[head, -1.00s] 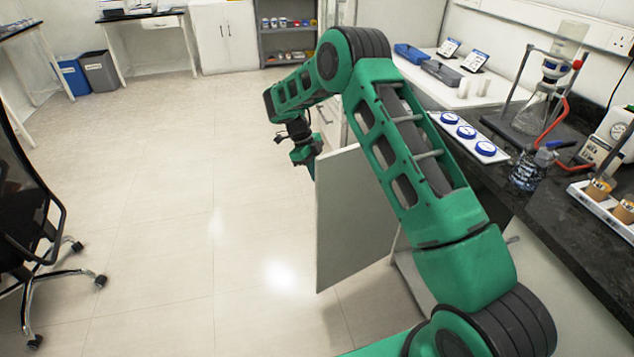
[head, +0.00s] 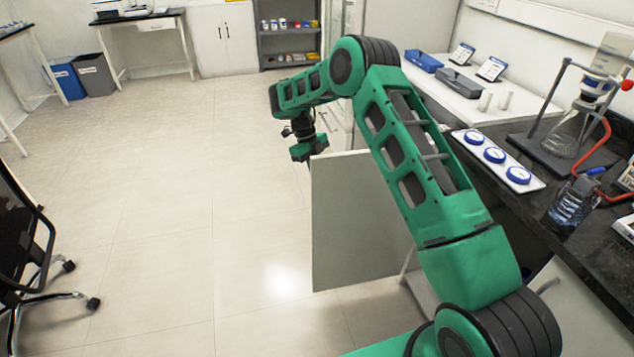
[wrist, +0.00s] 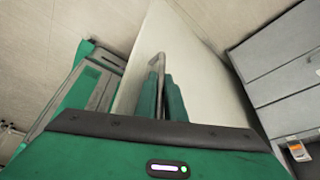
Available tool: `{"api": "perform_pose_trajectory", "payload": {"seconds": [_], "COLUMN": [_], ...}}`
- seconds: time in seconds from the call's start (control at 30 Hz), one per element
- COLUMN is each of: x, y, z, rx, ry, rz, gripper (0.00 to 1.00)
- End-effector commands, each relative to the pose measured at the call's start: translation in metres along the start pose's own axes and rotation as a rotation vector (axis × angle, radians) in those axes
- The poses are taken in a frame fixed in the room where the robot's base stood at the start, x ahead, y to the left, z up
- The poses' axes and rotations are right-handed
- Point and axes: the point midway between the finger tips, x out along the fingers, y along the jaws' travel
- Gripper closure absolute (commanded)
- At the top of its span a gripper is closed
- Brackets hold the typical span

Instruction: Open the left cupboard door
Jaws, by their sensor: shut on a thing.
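The cupboard door (head: 360,222) is a pale flat panel swung out from below the dark counter, standing open over the floor. My arm hides part of its upper right. In the wrist view the door (wrist: 208,75) rises behind my fingers, with a thin bar handle (wrist: 158,60) on it. My gripper (wrist: 161,97) has its two green fingers closed around this handle. In the head view my gripper (head: 309,150) is at the door's upper left edge, and its fingertips are not clear there.
The dark counter (head: 535,205) at right carries a tray with blue-lidded jars (head: 494,155), a flask stand (head: 560,140) and a bottle (head: 571,203). An office chair (head: 30,250) stands at far left. The floor (head: 190,200) between is clear.

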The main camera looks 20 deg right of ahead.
Motion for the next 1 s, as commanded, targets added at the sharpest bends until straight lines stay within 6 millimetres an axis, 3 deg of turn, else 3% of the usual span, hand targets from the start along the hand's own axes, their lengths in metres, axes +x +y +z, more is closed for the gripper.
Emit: {"api": "perform_pose_trajectory", "payload": {"seconds": [0.3,0.33,0.37,0.67,0.83,1.0], "x": [0.0,0.0,0.0,-0.002,-0.016,-0.047], "y": [-0.001,0.0,0.0,0.004,0.004,0.004], "z": [-0.001,-0.001,0.0,0.002,0.003,0.004], "rx": [0.007,0.007,0.006,-0.001,0.0,-0.001], "ry": [0.004,0.004,0.004,0.002,0.001,0.001], "rz": [-0.005,-0.005,-0.005,-0.005,-0.007,-0.009], "gripper": [1.0,0.86,0.83,0.83,0.83,0.83]}}
